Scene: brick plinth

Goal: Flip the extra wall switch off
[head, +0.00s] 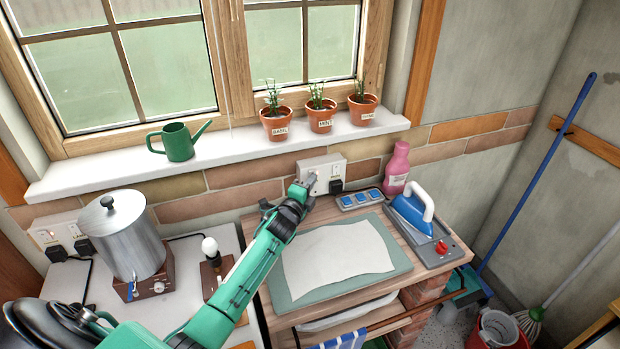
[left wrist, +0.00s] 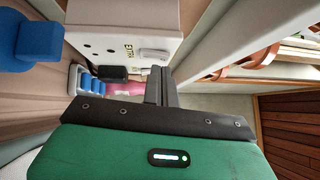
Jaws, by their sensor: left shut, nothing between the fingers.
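The extra wall switch is on a white double socket box (head: 324,170) on the brick band below the window sill. In the left wrist view the box (left wrist: 105,18) fills the upper middle, with an "EXTRA" label and a pale rocker switch (left wrist: 154,54) beside it. My left gripper (head: 309,181) is shut and empty, its fingertips close to the left part of the box. In the left wrist view the shut fingers (left wrist: 160,86) point up towards the rocker; I cannot tell whether they touch it. A black plug (head: 336,186) sits in the box's right side. My right gripper is not in view.
A blue-buttoned power strip (head: 359,199), a pink bottle (head: 397,168) and an iron (head: 411,212) stand right of the box. Potted herbs (head: 320,116) and a green watering can (head: 179,142) stand on the sill above. A metal urn (head: 127,240) stands left.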

